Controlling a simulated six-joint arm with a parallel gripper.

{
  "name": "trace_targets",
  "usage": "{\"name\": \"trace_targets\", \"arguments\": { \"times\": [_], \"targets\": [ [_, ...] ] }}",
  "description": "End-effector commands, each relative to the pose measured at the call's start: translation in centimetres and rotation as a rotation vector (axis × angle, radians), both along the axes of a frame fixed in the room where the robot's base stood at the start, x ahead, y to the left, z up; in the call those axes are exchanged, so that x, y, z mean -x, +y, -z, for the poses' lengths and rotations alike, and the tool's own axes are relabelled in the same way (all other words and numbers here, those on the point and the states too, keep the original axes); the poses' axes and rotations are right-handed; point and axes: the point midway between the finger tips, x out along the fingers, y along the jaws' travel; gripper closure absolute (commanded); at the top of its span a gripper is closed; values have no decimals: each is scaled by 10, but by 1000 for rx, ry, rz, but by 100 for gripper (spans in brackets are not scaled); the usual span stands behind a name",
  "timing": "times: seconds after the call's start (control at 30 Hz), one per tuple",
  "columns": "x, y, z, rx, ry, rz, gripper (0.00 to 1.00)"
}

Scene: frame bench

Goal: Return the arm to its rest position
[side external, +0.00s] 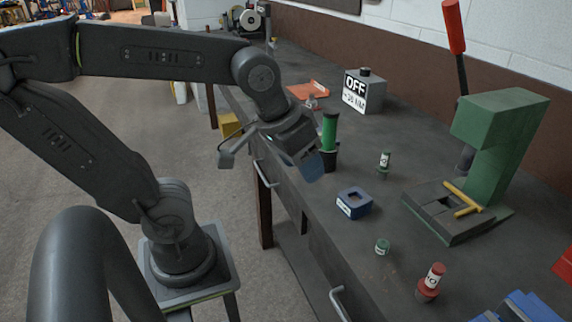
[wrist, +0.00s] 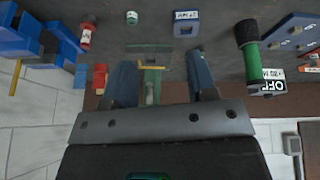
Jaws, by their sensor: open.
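My gripper (side external: 309,163) hangs at the end of my raised arm, near the bench's front edge in the side external view. Its blue fingers are spread apart with nothing between them, as the wrist view (wrist: 158,62) shows. No object is held. In the side view the gripper overlaps the area just left of a green-handled black tool (side external: 329,131), and whether they touch is unclear.
The dark bench (side external: 325,232) bears a blue square block (side external: 354,203), a green press (side external: 500,135), a grey OFF box (side external: 364,92), a red-and-white cylinder (side external: 431,281), small green pieces (side external: 383,246) and an orange tray (side external: 309,90). Open floor (side external: 225,190) lies before it.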

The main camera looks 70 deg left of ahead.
Motion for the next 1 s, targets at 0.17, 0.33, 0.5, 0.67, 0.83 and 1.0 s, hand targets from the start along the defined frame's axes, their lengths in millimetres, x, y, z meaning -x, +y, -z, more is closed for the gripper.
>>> {"name": "trace_targets", "arguments": {
  "times": [0.17,0.33,0.5,0.67,0.83,1.0],
  "targets": [
    [23,6,6,-72,-66,126,48],
    [26,7,8,-90,-76,156,48],
    [26,7,8,-90,-75,155,48],
    [26,7,7,-88,-75,155,48],
    [26,7,7,-88,-75,154,48],
    [26,7,7,-88,-75,154,48]
  ]
}}
